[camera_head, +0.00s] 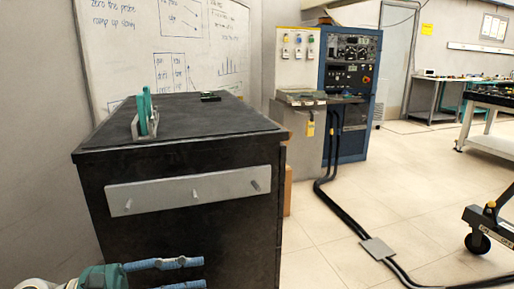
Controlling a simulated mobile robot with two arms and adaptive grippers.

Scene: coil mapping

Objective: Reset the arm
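My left arm comes in at the bottom left corner. Its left gripper (201,273) has two blue fingers pointing right, held apart with nothing visible between them. It is low in front of the black cabinet (200,235), apart from the objects on its top. My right arm and gripper are not in view. A teal upright tool (147,108) stands in a grey holder (136,130) on the cabinet's top. A small dark device (210,96) lies farther back on that top.
A pale strip with three pegs (150,194) is on the cabinet's front. A whiteboard (125,50) is behind. A blue instrument rack (345,140) and grey console (312,150) stand beyond. Black cables (335,208) cross the floor. A wheeled frame (480,225) is at right. Open floor (410,180) lies between.

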